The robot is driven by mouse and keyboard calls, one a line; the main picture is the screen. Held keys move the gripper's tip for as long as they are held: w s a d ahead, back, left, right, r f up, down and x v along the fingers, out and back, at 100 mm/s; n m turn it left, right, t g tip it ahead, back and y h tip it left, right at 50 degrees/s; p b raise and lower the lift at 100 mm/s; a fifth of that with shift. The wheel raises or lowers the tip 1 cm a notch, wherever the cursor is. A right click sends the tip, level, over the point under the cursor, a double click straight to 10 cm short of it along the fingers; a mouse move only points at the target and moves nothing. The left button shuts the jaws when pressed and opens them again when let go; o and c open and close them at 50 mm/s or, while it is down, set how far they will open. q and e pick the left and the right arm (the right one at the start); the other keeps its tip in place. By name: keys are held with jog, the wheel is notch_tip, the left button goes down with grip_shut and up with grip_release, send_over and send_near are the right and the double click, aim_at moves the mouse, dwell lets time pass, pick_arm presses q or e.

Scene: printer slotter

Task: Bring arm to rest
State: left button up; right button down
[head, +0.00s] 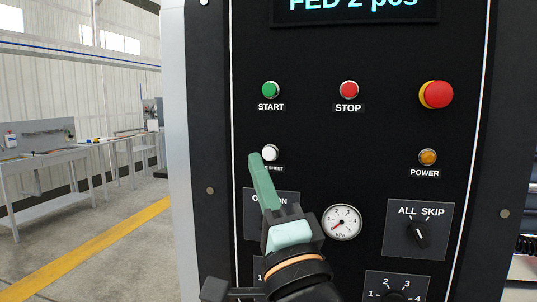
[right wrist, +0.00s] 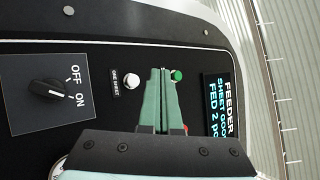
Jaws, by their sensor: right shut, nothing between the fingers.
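My right gripper (head: 256,158) is shut and empty, its green fingers held together in front of the black control panel (head: 310,130). In the head view its tips are just left of the white ONE SHEET button (head: 270,152) and cover part of its label. In the right wrist view the fingers (right wrist: 160,72) point between the white button (right wrist: 131,81) and the green START button (right wrist: 177,75). I cannot tell whether the tips touch the panel. My left gripper is not in view.
The panel also holds a red STOP button (head: 348,89), a red emergency knob (head: 436,94), an orange POWER button (head: 428,157), a gauge (head: 342,222), an ALL SKIP knob (head: 418,234) and an OFF/ON knob (right wrist: 47,89). The display (head: 355,8) reads "FED 2 pcs". Open floor lies left.

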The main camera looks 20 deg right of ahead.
dwell(0.3)
jog(key=w+f+n+g+y+p, duration=0.1)
jog(key=w+f+n+g, duration=0.15)
jog(key=f, duration=0.75)
jog(key=w+f+n+g+y+p, duration=0.1)
jog(key=f+n+g, duration=0.25)
jog(key=f, duration=0.65)
jog(key=w+f+n+g+p, duration=0.15)
jog(key=f+n, duration=0.25)
jog(key=f, duration=0.6)
jog(key=s+d+f+n+g+p, duration=0.1)
jog(key=s+f+n+g, duration=0.3)
jog(key=s+f, duration=0.6)
jog(key=s+d+f+n+g+p, duration=0.1)
jog(key=s+d+f+n+g, duration=0.1)
jog(key=s+f, duration=0.9)
notch_tip(320, 180, down, 8)
jog(key=n+g, duration=0.1)
jog(key=n, duration=0.1)
jog(key=shift+s+d+f+n+g, duration=0.2)
jog(key=shift+s+f+n+g, duration=0.05)
jog(key=shift+n+g, duration=0.1)
jog(key=c, duration=1.6)
grip_release()
